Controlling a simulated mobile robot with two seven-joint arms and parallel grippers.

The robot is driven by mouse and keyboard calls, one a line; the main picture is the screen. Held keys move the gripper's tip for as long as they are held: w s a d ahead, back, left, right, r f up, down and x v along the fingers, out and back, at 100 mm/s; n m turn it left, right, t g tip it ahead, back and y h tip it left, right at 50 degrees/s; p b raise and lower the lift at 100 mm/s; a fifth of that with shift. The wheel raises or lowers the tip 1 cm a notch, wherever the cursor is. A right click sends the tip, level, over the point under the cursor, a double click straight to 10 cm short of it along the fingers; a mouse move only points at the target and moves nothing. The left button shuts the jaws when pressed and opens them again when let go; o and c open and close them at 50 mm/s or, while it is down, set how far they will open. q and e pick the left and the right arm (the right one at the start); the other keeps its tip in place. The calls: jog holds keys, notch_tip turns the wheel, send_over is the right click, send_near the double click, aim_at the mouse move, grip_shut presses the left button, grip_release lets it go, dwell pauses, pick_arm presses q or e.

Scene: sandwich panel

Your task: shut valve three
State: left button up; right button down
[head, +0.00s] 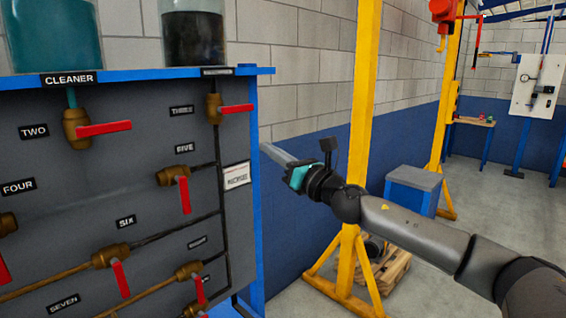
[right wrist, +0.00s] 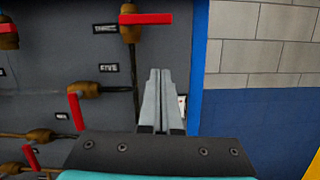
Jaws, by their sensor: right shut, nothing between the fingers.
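Valve three (head: 214,108) is a brass body on a vertical pipe near the panel's top right, beside the label THREE (head: 181,110). Its red handle (head: 237,109) lies level, pointing right, across the pipe. In the right wrist view, valve three (right wrist: 130,32) and its level handle (right wrist: 146,18) show above the fingers. My right gripper (head: 267,148) is shut and empty, apart from the handle, to its lower right in the head view. It also shows in the right wrist view (right wrist: 160,72), with its fingers together. My left gripper is out of view.
Valve five (head: 173,176), with its handle hanging down, sits below valve three. Valve two (head: 76,128) has a level handle. A blue post (head: 252,130) edges the panel on the right. A yellow frame (head: 362,110) stands behind my right arm.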

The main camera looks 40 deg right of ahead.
jog(key=shift+v, duration=1.8)
